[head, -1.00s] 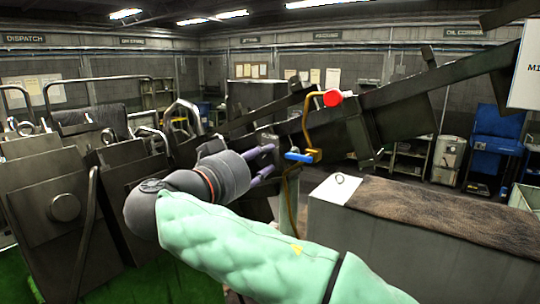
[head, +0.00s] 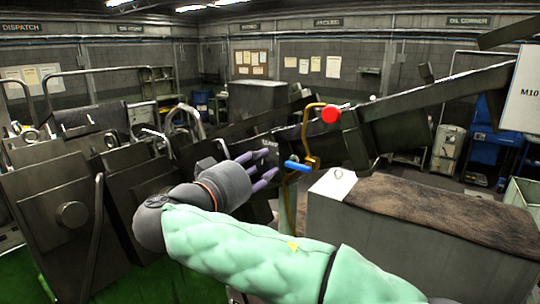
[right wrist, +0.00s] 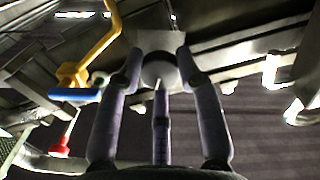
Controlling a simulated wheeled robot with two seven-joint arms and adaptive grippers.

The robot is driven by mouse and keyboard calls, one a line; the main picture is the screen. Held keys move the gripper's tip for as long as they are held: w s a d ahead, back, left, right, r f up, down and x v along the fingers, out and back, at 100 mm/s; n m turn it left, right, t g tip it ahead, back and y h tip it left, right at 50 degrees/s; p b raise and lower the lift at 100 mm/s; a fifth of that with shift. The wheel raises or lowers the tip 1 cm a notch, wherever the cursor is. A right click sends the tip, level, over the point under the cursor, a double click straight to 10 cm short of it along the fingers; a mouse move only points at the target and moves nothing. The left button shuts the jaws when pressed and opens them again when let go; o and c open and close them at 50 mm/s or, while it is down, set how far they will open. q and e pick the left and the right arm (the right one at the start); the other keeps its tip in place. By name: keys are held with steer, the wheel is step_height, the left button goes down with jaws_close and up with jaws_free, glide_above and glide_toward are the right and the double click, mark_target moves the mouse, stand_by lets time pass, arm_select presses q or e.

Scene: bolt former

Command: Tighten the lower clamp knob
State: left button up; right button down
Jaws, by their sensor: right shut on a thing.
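The lower clamp knob, a round dark grey knob (right wrist: 159,69), sits in front of a pale plate in the right wrist view, between the three purple-grey fingers of my right gripper (right wrist: 157,62). The fingers are closed in around it. In the head view my right gripper (head: 265,170) reaches to the dark machine frame below the inclined rail, and its fingers hide the knob. My left gripper is not in view.
A grey bin (head: 400,232) with a brown mat stands at right. Dark machine blocks (head: 65,210) stand at left.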

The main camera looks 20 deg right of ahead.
steer(key=shift+n+p, duration=1.5)
steer(key=shift+n, duration=0.5)
steer(key=c, duration=0.7)
jaws_free()
steer(key=b+v, duration=0.1)
steer(key=v, duration=0.7)
